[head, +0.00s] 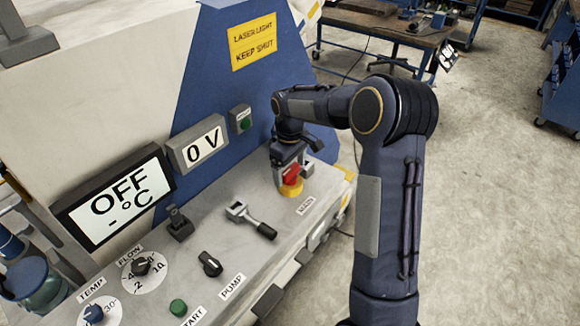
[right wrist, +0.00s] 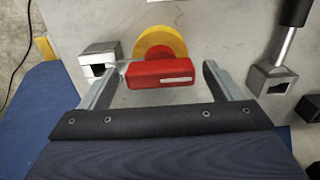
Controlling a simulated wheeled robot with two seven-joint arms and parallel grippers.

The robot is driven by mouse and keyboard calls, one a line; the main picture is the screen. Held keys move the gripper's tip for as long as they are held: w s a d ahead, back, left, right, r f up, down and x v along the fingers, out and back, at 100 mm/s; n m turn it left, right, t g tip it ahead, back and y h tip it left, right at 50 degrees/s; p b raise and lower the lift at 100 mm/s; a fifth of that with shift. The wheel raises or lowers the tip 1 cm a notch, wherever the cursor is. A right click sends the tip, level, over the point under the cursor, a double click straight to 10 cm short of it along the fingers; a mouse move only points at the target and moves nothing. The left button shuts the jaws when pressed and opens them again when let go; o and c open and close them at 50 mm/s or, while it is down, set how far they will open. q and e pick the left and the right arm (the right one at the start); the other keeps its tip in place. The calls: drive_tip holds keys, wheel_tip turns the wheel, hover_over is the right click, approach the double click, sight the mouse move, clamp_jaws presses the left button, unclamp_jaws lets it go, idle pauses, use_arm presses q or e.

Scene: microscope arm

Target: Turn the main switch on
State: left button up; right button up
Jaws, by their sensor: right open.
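The main switch (head: 292,181) is a red handle on a yellow round plate, beside the MAIN label (head: 306,205) on the grey panel. In the right wrist view the red handle (right wrist: 160,72) lies crosswise with a white mark on it, in front of the yellow plate (right wrist: 160,42). My right gripper (head: 288,168) is open over the switch. In the right wrist view its two fingers stand on either side of the red handle, with a clear gap at the right finger; contact at the left finger cannot be told. My left gripper is out of view.
Displays read OFF -°C (head: 122,198) and 0 V (head: 202,145). A black-handled lever (head: 252,220), a pump knob (head: 210,263), a flow knob (head: 140,265) and a green start button (head: 178,307) share the panel. Open floor lies to the right.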

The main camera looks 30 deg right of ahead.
drive_tip(key=shift+c, duration=0.4)
drive_tip(key=c, duration=1.3)
drive_tip(key=shift+m, duration=0.5)
drive_tip(key=m, duration=0.3)
drive_tip(key=shift+m, duration=0.4)
drive_tip(key=m, duration=0.4)
drive_tip(key=shift+m, duration=0.3)
drive_tip(key=m, duration=0.4)
drive_tip(key=shift+m+p, duration=0.3)
drive_tip(key=shift+m, duration=2.2)
